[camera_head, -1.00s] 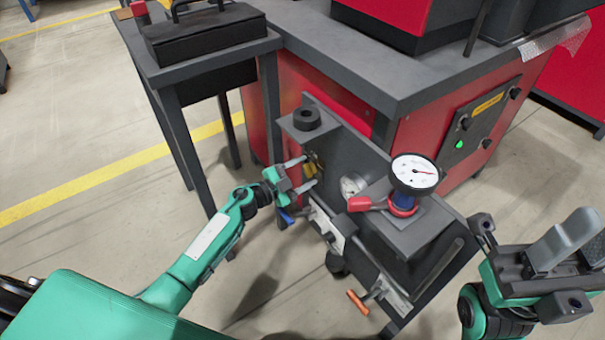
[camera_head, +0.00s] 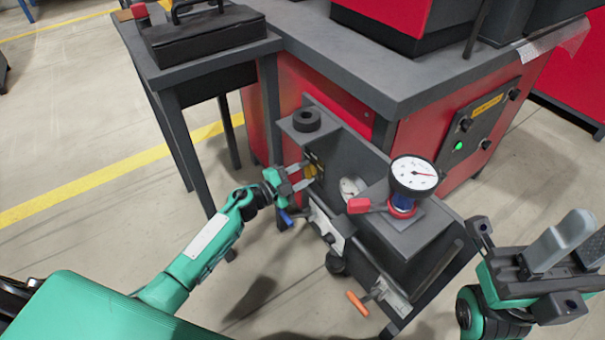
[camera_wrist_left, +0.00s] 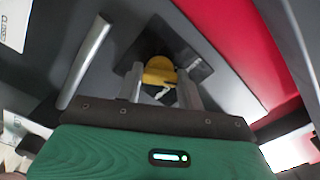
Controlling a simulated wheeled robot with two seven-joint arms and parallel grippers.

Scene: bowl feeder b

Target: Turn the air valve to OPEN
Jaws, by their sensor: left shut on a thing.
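The air valve shows as a yellow knob (camera_wrist_left: 160,72) with a white mark, on a dark plate in the left wrist view. In the head view the knob (camera_head: 309,172) is small and partly covered by my fingers, on the left face of the grey cabinet. My left gripper (camera_head: 306,178) reaches it from the left and is shut on it. In the left wrist view its two silver fingers (camera_wrist_left: 160,90) stand on either side of the knob. The valve's lettering is too small to read. My right gripper (camera_head: 568,250) is at the right edge, away from the valve; its opening is unclear.
A blue handle (camera_head: 286,217) sits just below my left gripper, and an orange handle (camera_head: 357,303) lower down. A side table (camera_head: 215,55) stands behind. Floor at left is clear.

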